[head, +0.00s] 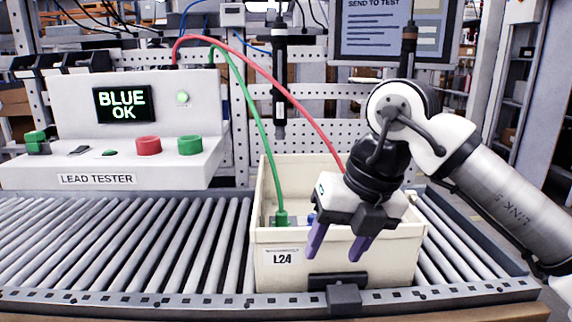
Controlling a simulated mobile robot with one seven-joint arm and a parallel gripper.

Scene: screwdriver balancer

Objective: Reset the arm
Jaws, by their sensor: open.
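My gripper (338,252) is open, its two purple fingers pointing down in front of the cream bin. No object shows between the fingers. My arm reaches in from the right. The cream bin (283,277), labelled L24, stands on the roller conveyor. The green lead (262,130) ends in a green plug inside the bin. The red lead (285,90) runs down behind my gripper, and its end is hidden. A small blue piece (311,218) shows in the bin beside my gripper.
A lead tester (60,105) at the left reads BLUE OK, with a lit green lamp. A black screwdriver (279,85) hangs above the bin. A screen (385,28) stands behind my arm. The conveyor rollers (130,240) left of the bin are clear. A black stop (345,298) sits at the bin's front.

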